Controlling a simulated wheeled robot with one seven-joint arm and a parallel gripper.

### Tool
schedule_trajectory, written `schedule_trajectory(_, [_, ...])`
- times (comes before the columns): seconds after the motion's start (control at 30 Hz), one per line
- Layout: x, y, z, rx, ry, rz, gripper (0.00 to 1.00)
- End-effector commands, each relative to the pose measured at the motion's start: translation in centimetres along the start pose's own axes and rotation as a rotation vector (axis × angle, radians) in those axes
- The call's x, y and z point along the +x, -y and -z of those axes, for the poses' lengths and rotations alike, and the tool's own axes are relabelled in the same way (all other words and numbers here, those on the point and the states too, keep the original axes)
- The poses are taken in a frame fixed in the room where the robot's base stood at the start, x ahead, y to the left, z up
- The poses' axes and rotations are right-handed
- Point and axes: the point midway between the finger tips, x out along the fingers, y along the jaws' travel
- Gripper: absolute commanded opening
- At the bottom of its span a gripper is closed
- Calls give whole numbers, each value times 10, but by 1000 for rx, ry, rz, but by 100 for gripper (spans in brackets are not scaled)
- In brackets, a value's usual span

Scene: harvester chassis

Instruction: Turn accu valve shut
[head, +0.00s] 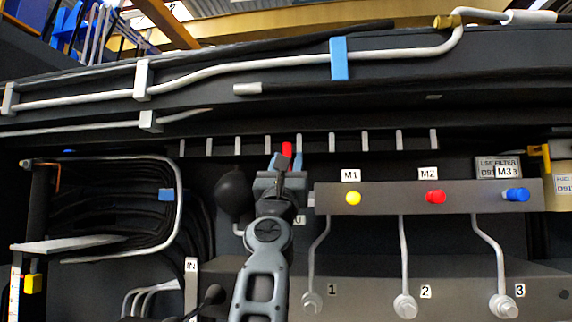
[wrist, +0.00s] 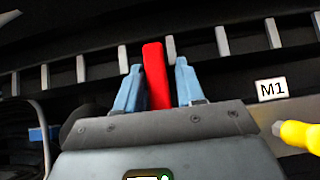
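The accu valve's red handle (wrist: 155,75) stands upright between the two blue fingers of my gripper (wrist: 157,85) in the wrist view. The fingers are apart, one on each side of it. A dark gap shows between the handle and the right finger; the left finger looks very close to it, and I cannot tell if they touch. In the head view the red handle (head: 287,149) shows just above my gripper (head: 285,162). The valve body is hidden behind my gripper. A black ball-shaped accumulator (head: 234,191) is just left of my gripper.
To the right, a grey bar (head: 384,198) carries a yellow M1 knob (head: 353,198), a red M2 knob (head: 435,197) and a blue M3 knob (head: 516,195). Pipes run down from it. A row of grey tabs (head: 333,142) is behind the handle. Coiled black hoses (head: 110,205) are at left.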

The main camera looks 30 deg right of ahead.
Motion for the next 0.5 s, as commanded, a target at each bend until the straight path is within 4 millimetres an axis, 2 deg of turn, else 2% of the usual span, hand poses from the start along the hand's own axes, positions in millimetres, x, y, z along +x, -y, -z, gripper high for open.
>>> schedule_trajectory(0.03, [0, 0, 0, 0, 0, -1, 43])
schedule_trajectory(0.1, [0, -1, 0, 0, 0, -2, 50])
schedule_trajectory(0.37, [-1, -2, -1, 1, 1, -4, 50])
schedule_trajectory(0.5, [-14, -3, 0, 1, 0, -6, 50])
